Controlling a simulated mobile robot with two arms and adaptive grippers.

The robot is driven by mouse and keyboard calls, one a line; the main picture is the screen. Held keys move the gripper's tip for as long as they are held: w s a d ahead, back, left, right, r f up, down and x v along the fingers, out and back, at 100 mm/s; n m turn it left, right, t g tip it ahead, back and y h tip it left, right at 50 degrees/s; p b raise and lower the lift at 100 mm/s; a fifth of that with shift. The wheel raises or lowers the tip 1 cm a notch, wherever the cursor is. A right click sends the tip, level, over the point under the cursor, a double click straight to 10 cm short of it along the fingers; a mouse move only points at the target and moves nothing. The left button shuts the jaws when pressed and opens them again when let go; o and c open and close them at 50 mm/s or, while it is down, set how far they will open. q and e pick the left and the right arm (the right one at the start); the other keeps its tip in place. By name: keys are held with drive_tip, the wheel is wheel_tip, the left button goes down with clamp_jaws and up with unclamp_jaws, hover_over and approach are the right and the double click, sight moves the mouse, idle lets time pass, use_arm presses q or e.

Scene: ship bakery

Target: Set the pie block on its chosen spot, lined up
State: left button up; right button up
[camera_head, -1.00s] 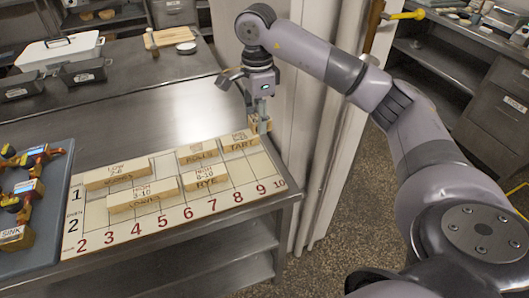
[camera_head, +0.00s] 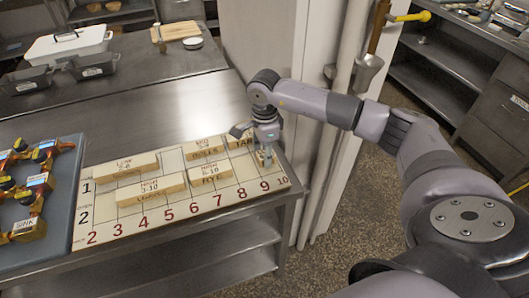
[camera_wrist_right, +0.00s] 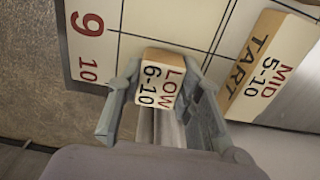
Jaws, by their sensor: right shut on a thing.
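My right gripper (camera_head: 265,158) is over the right end of the numbered board (camera_head: 105,232), near columns 9 and 10. In the right wrist view the gripper (camera_wrist_right: 158,98) is shut on a small wooden block (camera_wrist_right: 163,82), whose top reads "LOW 6-10". Its name side is hidden, so I cannot read "pie" on it. The block lies between the two fingers, beside the printed 9 and 10. I cannot tell whether it touches the board. The tart block (camera_wrist_right: 272,68) is to its right in that view, apart from it. My left gripper is not in view.
Other labelled blocks stand on the board: rolls (camera_head: 205,150), rye (camera_head: 212,175), a long one (camera_head: 150,190) and a "LOW" one (camera_head: 125,166). A blue-grey tray (camera_head: 62,200) with orange-and-black items is at left. A white door frame (camera_head: 318,190) rises close right of the table.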

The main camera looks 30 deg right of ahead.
drive_tip(key=shift+f, duration=0.1)
drive_tip(key=o, duration=1.1)
drive_tip(key=shift+r, duration=0.35)
wheel_tip(320, 180, up, 12)
drive_tip(key=b, duration=0.2)
drive_tip(key=shift+f+b, duration=0.15)
drive_tip(key=shift+b, duration=0.15)
